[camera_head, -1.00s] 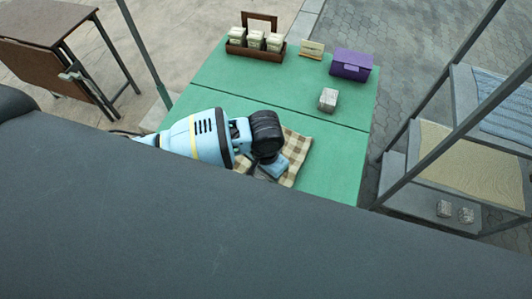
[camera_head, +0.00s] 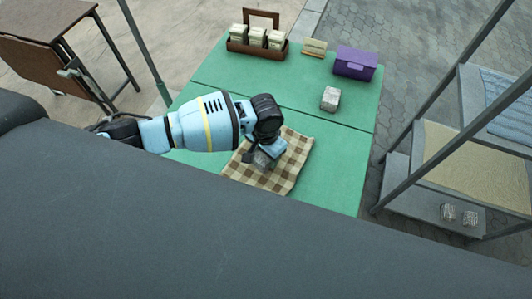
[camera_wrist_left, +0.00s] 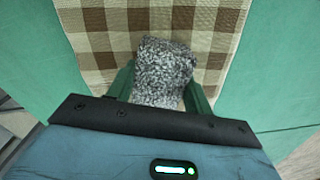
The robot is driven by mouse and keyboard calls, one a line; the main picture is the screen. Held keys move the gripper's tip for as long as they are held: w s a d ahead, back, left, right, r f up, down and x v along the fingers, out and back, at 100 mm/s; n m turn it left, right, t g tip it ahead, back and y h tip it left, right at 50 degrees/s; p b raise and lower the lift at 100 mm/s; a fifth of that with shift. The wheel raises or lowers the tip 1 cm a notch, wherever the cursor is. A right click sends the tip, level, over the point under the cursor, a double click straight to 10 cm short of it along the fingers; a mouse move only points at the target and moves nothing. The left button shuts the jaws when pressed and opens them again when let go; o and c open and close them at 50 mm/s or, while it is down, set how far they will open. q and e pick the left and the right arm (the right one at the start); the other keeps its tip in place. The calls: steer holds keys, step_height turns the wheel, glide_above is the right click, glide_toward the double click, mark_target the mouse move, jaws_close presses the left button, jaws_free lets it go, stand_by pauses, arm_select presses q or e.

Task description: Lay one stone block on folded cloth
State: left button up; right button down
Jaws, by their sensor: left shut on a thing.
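The folded cloth (camera_head: 283,179) is brown and cream checked and lies on the green table; it also shows in the left wrist view (camera_wrist_left: 205,27). My left gripper (camera_head: 264,158) is over the cloth, shut on a grey speckled stone block (camera_wrist_left: 163,72). In the head view the block (camera_head: 262,160) is partly hidden by the gripper. I cannot tell whether it touches the cloth. Another stone block (camera_head: 330,99) stands on the table beyond the cloth. My right gripper is not in view.
On the green table (camera_head: 215,73) stand a wooden caddy (camera_head: 233,46) with several pale packets, a small sign (camera_head: 314,47) and a purple box (camera_head: 356,63). A shelf rack (camera_head: 400,192) at the right holds two more blocks (camera_head: 448,212). A brown folding table (camera_head: 40,18) is at the left.

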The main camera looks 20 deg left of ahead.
arm_select(q)
steer(key=shift+f, duration=0.55)
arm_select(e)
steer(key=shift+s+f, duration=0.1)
arm_select(q)
steer(key=shift+f, duration=0.15)
steer(key=o, duration=1)
steer(key=shift+s+f, duration=0.1)
steer(key=o, duration=0.3)
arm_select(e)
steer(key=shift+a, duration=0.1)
arm_select(q)
steer(key=shift+r, duration=0.2)
step_height(320, 180, up, 13)
steer(key=p, duration=0.2)
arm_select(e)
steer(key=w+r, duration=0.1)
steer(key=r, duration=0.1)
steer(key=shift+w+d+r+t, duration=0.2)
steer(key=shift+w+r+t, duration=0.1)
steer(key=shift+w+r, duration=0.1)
